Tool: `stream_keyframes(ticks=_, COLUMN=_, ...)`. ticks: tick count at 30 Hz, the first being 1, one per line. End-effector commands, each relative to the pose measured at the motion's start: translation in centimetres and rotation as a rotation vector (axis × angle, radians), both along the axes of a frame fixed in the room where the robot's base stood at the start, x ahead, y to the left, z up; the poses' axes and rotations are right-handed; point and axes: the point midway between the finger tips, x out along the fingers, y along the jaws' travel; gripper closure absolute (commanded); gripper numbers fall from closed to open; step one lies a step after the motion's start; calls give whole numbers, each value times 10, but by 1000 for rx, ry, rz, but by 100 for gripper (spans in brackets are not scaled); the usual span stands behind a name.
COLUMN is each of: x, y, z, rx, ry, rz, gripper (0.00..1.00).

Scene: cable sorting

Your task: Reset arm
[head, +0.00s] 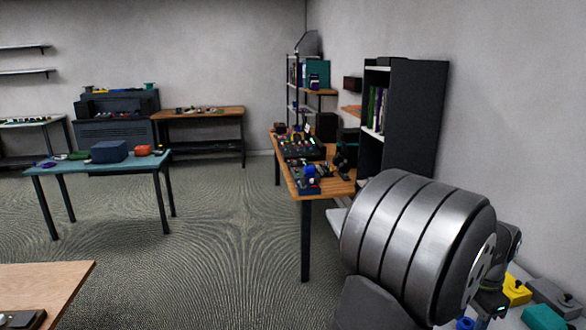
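A large ribbed metal part of my arm (410,235) fills the lower right of the head view. Behind its right edge, darker parts at the end of my arm point down, and what seems to be my gripper (489,301) is there, mostly hidden. Its fingers cannot be made out, so whether it is open or holds anything does not show. Below and beside it is a pale surface with a yellow block (516,290), a dark grey block (553,297), a teal block (545,318) and a small blue item (465,323).
A wooden bench (340,187) with small devices stands ahead, beside a dark bookshelf (415,110). A teal-topped table (60,166) holds a blue box (109,151). A wooden table corner (60,280) is at lower left. The carpet between is clear.

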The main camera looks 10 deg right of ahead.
Motion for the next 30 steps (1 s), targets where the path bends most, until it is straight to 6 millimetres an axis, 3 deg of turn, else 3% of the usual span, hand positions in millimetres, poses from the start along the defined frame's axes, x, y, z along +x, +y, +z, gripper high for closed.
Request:
stream_keyframes(ticks=8, x=0, y=0, z=57, rx=-3, ry=-2, rz=0, gripper=57)
stream_keyframes(ticks=12, x=-1, y=1, z=23, rx=4, ry=2, rz=0, gripper=57)
stream_keyframes(ticks=26, x=0, y=1, z=-70, rx=4, ry=2, rz=0, gripper=57)
stream_keyframes(ticks=30, x=0, y=-1, z=-39, rx=-4, ry=-2, rz=0, gripper=57)
